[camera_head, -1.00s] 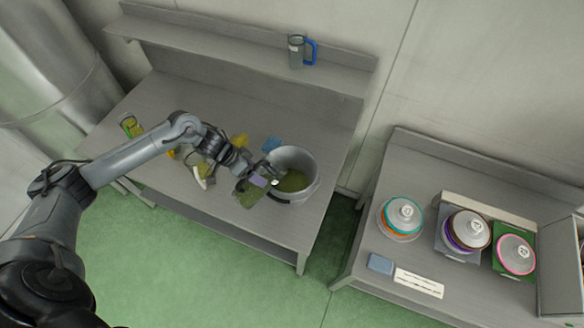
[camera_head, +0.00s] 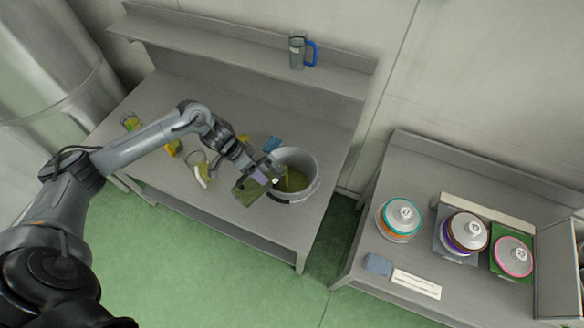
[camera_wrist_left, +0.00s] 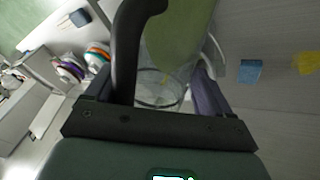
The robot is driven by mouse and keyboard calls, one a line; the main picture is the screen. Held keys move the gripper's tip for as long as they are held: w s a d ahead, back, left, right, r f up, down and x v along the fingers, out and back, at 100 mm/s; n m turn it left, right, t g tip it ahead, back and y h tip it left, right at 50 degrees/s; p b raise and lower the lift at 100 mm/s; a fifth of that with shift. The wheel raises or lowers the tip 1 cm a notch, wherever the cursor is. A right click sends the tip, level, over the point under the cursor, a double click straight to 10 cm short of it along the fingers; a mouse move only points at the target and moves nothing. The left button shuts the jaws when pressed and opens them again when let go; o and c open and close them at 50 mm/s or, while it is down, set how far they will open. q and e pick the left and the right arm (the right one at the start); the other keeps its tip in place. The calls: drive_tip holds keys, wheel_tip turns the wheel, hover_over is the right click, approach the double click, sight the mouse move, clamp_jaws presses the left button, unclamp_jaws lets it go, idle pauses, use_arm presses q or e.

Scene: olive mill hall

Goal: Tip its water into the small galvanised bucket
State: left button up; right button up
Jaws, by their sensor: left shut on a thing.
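The galvanised bucket (camera_head: 311,186) stands at the right end of the left bench, with yellow-green liquid inside. My left gripper (camera_head: 264,178) is shut on a clear jug (camera_head: 246,193) of greenish liquid, at the bucket's left side. The jug is strongly tilted, and a pale yellow-green streak, seemingly a stream, shows inside the bucket. In the left wrist view, the jug's dark handle (camera_wrist_left: 127,50) curves up from the jaws and green liquid (camera_wrist_left: 175,35) shows through its wall. The wrist view does not clearly separate the jug's rim from the bucket. My right gripper is out of view.
A jug with a white handle (camera_head: 199,172), a yellow-green container (camera_head: 130,122) and a blue cloth or sponge (camera_head: 272,144) are on the left bench. A blue-handled jug (camera_head: 297,50) stands on the shelf. Lidded stacks, including a teal-rimmed one (camera_head: 402,213), stand on the right bench.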

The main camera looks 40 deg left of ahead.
use_arm(q)
drive_tip(key=shift+r, duration=0.2)
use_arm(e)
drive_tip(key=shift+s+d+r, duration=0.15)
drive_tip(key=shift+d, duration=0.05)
use_arm(q)
drive_tip(key=shift+w, duration=0.15)
drive_tip(key=shift+g+p, duration=0.3)
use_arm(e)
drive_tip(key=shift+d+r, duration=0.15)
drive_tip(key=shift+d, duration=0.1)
